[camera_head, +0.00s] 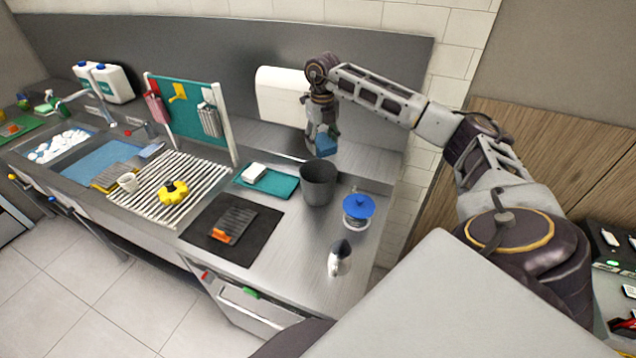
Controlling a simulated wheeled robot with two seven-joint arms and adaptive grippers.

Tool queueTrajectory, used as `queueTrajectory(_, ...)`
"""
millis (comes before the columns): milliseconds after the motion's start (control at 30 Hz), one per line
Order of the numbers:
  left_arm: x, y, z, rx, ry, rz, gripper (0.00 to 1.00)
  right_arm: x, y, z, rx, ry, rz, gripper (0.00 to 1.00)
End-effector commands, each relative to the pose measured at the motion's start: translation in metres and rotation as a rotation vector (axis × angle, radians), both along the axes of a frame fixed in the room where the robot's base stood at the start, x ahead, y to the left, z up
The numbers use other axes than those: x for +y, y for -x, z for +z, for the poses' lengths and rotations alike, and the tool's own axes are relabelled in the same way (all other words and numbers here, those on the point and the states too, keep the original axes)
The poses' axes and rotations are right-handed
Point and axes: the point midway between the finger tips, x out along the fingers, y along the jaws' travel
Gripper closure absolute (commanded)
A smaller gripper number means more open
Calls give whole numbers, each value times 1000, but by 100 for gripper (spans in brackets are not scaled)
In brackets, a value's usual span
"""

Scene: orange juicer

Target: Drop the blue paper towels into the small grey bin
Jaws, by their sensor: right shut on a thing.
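The small grey bin (318,186) stands upright on the steel counter, its open top facing up. My right gripper (322,132) is above and just behind the bin, in front of the white dispenser (284,96) on the back wall. It is shut on blue paper towels (326,146), which hang below its fingers. The towels are above the bin's rim and apart from it. The fingers themselves are small and partly hidden by the wrist. My left gripper does not show.
A blue-lidded tub (358,208) stands right of the bin, with a metal jug (339,258) in front. A teal tray (267,183) and a black mat (214,248) with a scraper (234,224) lie to the left. A teal pegboard (187,106) stands farther left.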

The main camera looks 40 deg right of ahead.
Motion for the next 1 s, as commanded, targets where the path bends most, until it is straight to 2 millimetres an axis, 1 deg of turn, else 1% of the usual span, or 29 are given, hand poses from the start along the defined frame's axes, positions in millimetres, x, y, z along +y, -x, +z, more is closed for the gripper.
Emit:
queueTrajectory(167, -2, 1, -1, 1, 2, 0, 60, 0, 0, -7, 2, 1, 0, 66)
queueTrajectory(367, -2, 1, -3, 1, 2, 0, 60, 0, 1, -22, 2, 1, 0, 66)
queueTrajectory(700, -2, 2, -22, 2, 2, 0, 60, 0, 1, -48, 1, 1, 0, 66)
queueTrajectory(1000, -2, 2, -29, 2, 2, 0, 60, 0, 0, -59, 0, 1, 0, 66)
